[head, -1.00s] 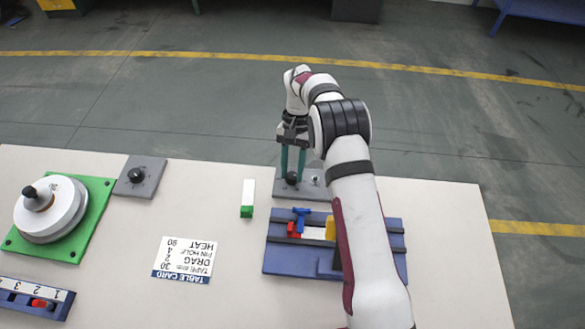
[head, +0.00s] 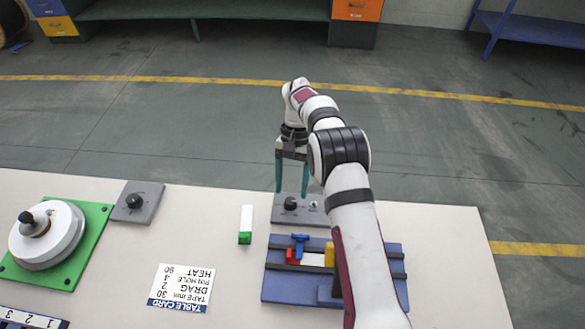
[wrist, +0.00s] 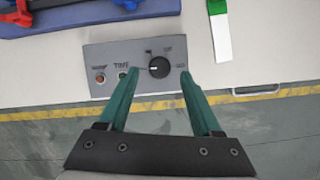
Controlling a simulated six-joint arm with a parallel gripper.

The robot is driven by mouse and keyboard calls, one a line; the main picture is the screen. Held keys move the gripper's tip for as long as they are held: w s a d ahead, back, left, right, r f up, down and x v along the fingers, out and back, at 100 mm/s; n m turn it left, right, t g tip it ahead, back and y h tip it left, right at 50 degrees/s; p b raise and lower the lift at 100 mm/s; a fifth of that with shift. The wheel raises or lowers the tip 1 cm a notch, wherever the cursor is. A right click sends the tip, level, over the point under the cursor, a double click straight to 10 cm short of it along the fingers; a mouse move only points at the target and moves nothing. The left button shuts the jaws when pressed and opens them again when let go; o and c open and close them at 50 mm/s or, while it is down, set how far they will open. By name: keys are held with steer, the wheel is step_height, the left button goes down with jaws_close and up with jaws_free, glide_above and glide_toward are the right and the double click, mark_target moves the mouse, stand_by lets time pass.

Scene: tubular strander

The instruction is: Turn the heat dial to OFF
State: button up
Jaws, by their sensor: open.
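A black round dial (head: 291,204) sits on a grey panel (head: 319,219) at the table's far edge. In the wrist view the dial (wrist: 159,67) has a white mark pointing left, with small labels around it too blurred to read surely. My gripper (head: 291,194) is open and empty, pointing down above this dial. In the wrist view its green fingers (wrist: 158,74) appear on either side of the dial, apparently above it and not gripping it. I cannot read which is the heat dial.
The panel (wrist: 94,57) also carries a red button (wrist: 100,79) and small markings. A white-and-green block (head: 246,225), a blue fixture (head: 283,286) and a table card (head: 180,288) lie nearer. A green plate with a white reel (head: 46,240) is at left.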

steer(key=v, duration=0.8)
steer(key=shift+r, duration=0.35)
steer(key=shift+w+r, duration=0.1)
steer(key=s+d+r, duration=0.4)
steer(key=d+r, duration=0.1)
steer(key=r, duration=0.6)
steer(key=s+d+r+m+t, duration=0.15)
steer(key=s+d+r, duration=0.25)
steer(key=s, duration=0.6)
steer(key=s+d+f+m+t, duration=0.1)
steer(key=s+f, duration=0.2)
steer(key=s, duration=0.7)
steer(key=s+d+f+m+t+y, duration=0.1)
steer(key=s+f+t, duration=0.1)
steer(key=s, duration=0.8)
steer(key=shift+s+f, duration=0.25)
steer(key=shift+f, duration=0.65)
